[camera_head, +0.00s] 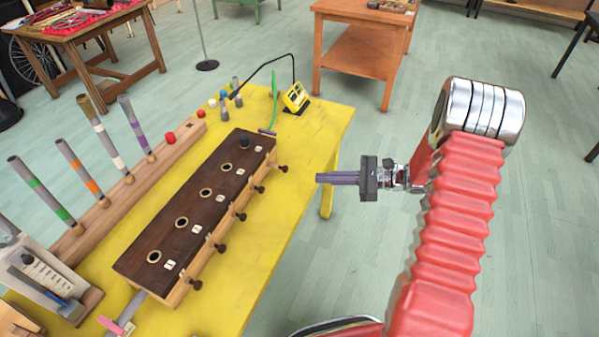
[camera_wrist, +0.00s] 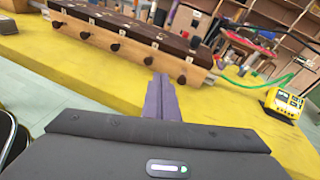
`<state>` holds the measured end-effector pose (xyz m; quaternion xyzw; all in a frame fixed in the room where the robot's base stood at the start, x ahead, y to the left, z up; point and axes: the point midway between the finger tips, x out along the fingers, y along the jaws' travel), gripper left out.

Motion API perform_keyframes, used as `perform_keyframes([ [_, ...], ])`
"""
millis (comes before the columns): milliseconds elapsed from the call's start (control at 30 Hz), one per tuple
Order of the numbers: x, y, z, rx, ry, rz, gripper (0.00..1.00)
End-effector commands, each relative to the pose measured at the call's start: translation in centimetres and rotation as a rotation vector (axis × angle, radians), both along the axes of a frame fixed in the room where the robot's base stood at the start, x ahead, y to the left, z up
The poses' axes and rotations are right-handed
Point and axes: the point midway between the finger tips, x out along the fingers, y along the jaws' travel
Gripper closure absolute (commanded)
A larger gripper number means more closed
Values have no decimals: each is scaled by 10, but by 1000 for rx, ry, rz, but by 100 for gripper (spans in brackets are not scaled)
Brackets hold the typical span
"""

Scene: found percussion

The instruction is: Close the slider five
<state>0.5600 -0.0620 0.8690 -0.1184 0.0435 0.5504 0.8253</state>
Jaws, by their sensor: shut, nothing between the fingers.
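A long dark-topped wooden box (camera_head: 180,222) lies on the yellow table, with a row of round holes and small white number tags. Several dark slider knobs stick out along its right side. The far-end knob, which I take as slider five (camera_head: 284,168), stands out a little farther than the others; it also shows in the wrist view (camera_wrist: 182,79). My gripper (camera_head: 320,178) is shut and empty, its fingers pointing left. In the head view it is to the right of the far knob, apart from it. In the wrist view the fingertips (camera_wrist: 160,78) appear just left of that knob.
The yellow table (camera_head: 255,285) has bare room along the box's right side. A yellow device (camera_head: 295,98) with a black cable and a green hose are at its far end. A wooden rack (camera_head: 140,180) of striped tubes stands left of the box. An orange wooden table (camera_head: 352,50) is farther back.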

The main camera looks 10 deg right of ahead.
Motion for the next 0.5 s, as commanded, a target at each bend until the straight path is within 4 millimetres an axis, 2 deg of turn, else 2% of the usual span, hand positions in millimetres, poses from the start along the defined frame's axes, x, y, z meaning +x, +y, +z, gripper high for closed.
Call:
perform_keyframes([
  [33, 3, -9, -12, 35, 17, -36, 100],
  [200, 15, -35, -39, 140, 50, -143, 100],
  [333, 18, -46, -51, 185, 60, -192, 100],
  [500, 20, -51, -55, 201, 63, -209, 100],
])
